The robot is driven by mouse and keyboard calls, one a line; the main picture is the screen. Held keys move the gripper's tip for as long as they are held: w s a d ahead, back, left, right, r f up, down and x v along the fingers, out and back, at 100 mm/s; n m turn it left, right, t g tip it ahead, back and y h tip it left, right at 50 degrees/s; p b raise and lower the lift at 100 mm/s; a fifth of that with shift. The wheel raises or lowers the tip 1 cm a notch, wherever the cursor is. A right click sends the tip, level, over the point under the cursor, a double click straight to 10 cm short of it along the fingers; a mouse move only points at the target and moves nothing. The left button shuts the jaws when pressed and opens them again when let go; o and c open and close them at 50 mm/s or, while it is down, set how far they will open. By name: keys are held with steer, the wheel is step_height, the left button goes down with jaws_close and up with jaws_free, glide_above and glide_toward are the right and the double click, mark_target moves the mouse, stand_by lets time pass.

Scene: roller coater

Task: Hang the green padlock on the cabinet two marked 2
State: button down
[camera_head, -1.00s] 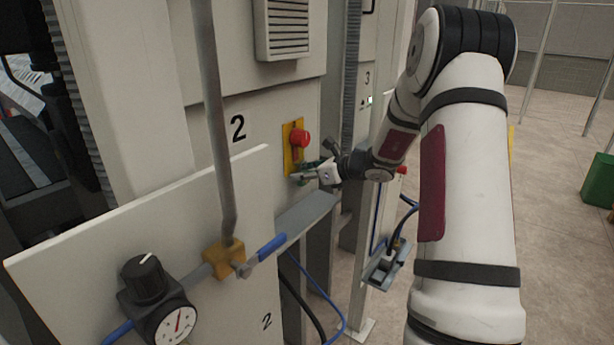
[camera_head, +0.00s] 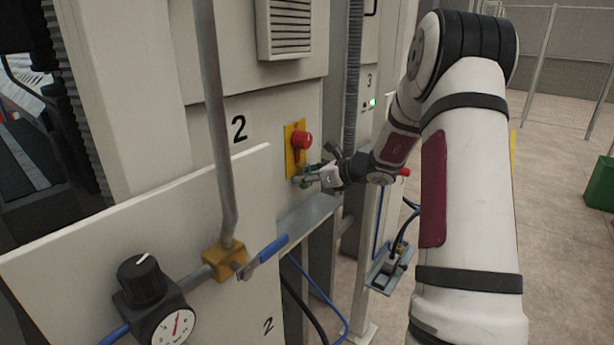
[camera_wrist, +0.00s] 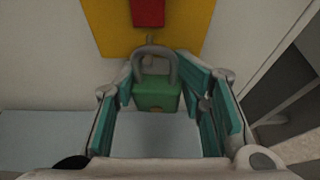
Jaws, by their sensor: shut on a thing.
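The green padlock (camera_wrist: 157,94) is between the fingers of my gripper (camera_wrist: 160,100) in the wrist view, its grey shackle pointing up toward the yellow plate. My gripper also shows in the head view (camera_head: 308,178), shut on the padlock just below the red knob (camera_head: 302,140). Cabinet two (camera_head: 262,112) carries a black 2 and the yellow plate (camera_head: 290,150) with that knob. The shackle overlaps the plate's lower part in the wrist view. I cannot tell whether it passes through anything there.
A grey ledge (camera_head: 308,215) runs below my gripper. A white panel (camera_head: 120,225) with a gauge (camera_head: 176,326), a blue-handled valve (camera_head: 265,250) and an upright pipe (camera_head: 217,120) stands at the left. A cabinet marked 3 (camera_head: 369,80) is at the right.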

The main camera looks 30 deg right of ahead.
steer(key=shift+w+a+f, duration=0.15)
steer(key=shift+a, duration=0.35)
steer(key=shift+w+a+f, duration=0.1)
steer(key=shift+a+f, duration=0.05)
steer(key=shift+a, duration=0.3)
steer(key=c, duration=1.2)
jaws_free()
steer(key=o, duration=0.4)
steer(key=shift+w, duration=0.2)
steer(key=shift+c, duration=0.2)
steer(key=shift+s+d+r, duration=0.25)
steer(key=shift+s+r, duration=0.05)
steer(key=shift+s, duration=0.05)
steer(key=v, duration=1.1)
steer(key=shift+d+f, duration=0.2)
steer(key=shift+d, duration=0.05)
steer(key=shift+s, duration=0.15)
